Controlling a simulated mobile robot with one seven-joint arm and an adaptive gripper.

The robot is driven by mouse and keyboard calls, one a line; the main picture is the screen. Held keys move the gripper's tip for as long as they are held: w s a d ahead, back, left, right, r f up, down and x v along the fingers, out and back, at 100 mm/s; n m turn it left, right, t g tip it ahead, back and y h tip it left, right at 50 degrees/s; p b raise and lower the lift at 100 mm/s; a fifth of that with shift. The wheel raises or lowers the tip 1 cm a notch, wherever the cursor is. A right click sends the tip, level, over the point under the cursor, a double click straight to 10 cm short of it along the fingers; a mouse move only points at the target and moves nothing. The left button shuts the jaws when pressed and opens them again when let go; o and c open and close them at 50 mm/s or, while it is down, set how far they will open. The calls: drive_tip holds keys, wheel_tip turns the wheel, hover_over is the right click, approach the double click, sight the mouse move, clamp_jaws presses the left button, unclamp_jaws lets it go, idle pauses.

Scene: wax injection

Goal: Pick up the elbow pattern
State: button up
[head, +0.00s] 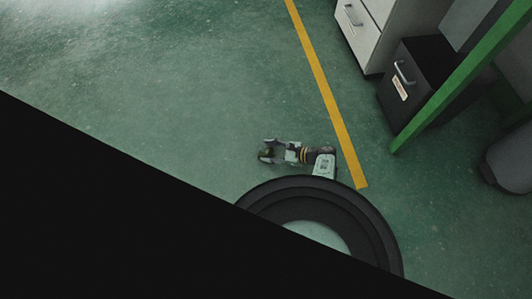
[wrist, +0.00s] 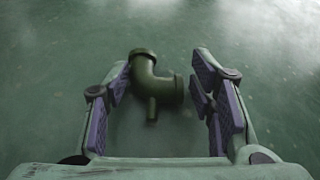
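The elbow pattern (wrist: 155,82) is a dark olive-green bent pipe with flanged ends and a short stub pointing down in the wrist view. It sits between the two purple-padded fingers of my gripper (wrist: 162,82). The left pad meets its left side; a thin gap seems to show at its right end. No support shows beneath it, only green floor, so it appears held in the air. In the head view my gripper (head: 267,150) points left over the floor, and the small dark pattern (head: 266,152) shows between its fingers.
A yellow floor line (head: 325,90) runs past the right of my arm. A white drawer cabinet (head: 360,30), a black cabinet (head: 410,75) and a green beam (head: 460,80) stand at the upper right. A grey rounded object (head: 510,160) is at the right edge. The floor at upper left is clear.

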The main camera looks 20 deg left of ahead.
drive_tip(key=c, duration=0.7)
drive_tip(key=shift+c, duration=0.2)
wheel_tip(320, 180, up, 28)
drive_tip(key=p, duration=2.6)
